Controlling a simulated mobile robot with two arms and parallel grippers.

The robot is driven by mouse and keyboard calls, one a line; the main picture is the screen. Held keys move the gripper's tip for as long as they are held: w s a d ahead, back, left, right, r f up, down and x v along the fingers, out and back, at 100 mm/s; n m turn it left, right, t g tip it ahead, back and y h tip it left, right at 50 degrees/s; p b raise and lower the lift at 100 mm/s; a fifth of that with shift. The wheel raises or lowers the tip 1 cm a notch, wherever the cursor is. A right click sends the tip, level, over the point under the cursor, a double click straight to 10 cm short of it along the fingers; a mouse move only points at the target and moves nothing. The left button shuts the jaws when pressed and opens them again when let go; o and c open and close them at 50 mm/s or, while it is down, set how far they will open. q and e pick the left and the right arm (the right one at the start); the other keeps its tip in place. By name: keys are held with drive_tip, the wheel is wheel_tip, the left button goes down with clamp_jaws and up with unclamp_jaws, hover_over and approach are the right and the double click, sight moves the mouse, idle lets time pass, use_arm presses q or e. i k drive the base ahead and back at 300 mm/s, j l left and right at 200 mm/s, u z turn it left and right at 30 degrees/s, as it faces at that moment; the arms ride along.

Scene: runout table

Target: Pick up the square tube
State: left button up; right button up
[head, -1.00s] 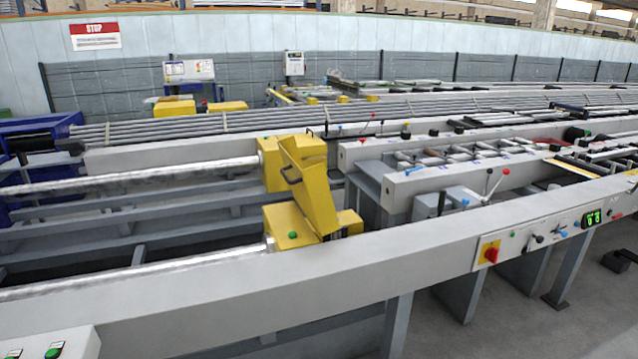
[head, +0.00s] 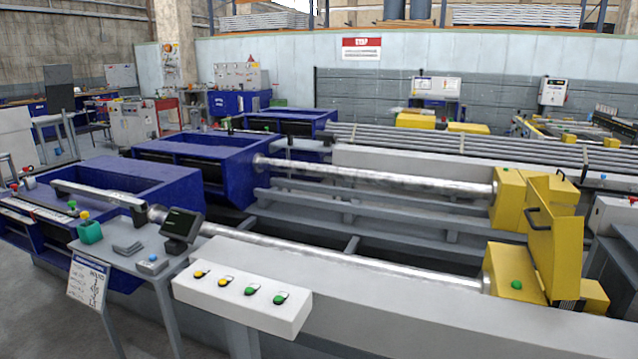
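I cannot single out a square tube for certain. A light grey straight bar (head: 98,193) lies at the left, over the edge of a blue trough and by a small grey table; it may be square in section, but I cannot tell. A bundle of long grey tubes (head: 420,144) runs across the back right; their section is too small to tell. Two thick shiny bars (head: 330,258) run along the machine and look round. Neither of my grippers is in view.
A white button panel (head: 242,293) and a long grey beam (head: 400,317) stand in front. Yellow housings (head: 555,240) are at right. Bare floor shows at lower left.

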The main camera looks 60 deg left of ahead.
sight(125, 201)
drive_tip(key=u, duration=3.05)
drive_tip(key=i+j+u, duration=0.4)
drive_tip(key=i, duration=0.3)
drive_tip(key=i+u, duration=0.4)
drive_tip(key=i, duration=0.3)
drive_tip(key=i+z, duration=0.2)
drive_tip(key=i, duration=0.3)
drive_tip(key=i+j+z, duration=0.2)
drive_tip(key=i, duration=0.25)
drive_tip(key=i+j+z, duration=0.25)
drive_tip(key=i, duration=0.25)
drive_tip(key=i+j+z, duration=0.2)
drive_tip(key=i, duration=0.25)
